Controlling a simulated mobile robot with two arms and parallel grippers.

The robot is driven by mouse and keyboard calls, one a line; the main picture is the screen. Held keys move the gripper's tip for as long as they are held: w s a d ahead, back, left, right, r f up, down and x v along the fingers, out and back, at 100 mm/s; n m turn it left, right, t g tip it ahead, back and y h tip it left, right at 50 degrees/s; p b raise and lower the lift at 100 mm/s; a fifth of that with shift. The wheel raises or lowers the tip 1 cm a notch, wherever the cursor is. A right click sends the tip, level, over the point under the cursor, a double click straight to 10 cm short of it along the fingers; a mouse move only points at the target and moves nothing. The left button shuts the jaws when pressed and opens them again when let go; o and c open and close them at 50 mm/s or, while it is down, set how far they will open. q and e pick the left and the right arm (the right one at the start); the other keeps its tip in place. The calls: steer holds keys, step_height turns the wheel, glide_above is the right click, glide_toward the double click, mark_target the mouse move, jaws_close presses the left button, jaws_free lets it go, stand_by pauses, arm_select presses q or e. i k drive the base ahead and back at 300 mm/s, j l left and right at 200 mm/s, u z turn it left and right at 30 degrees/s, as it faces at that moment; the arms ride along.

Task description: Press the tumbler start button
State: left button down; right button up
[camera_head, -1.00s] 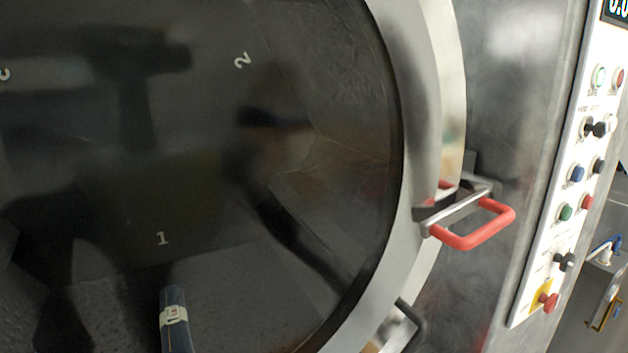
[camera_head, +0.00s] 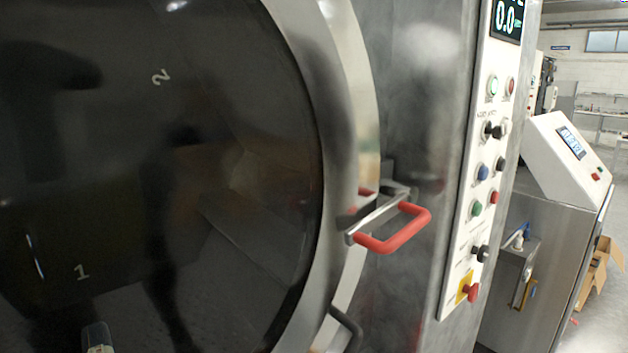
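A white control panel (camera_head: 470,230) runs down the right side of the washer's steel front. It carries a digital display (camera_head: 507,18) at the top. Below are a pale lit button (camera_head: 492,86) and a red button (camera_head: 510,87), then black knobs (camera_head: 493,130). Lower are a blue button (camera_head: 482,172), a green button (camera_head: 476,208) and a red button (camera_head: 494,197). A red mushroom button (camera_head: 471,292) sits on a yellow plate near the bottom. The labels are too small to read, so I cannot tell which is tumbler start.
The large round dark door (camera_head: 170,180) fills the left, with a red handle (camera_head: 395,235) sticking out toward the panel. A steel cabinet with a white sloped console (camera_head: 570,160) stands at the right. Brown cardboard boxes (camera_head: 597,275) lie beyond it.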

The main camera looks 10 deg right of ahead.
mark_target(477, 209)
steer(key=z, duration=1.25)
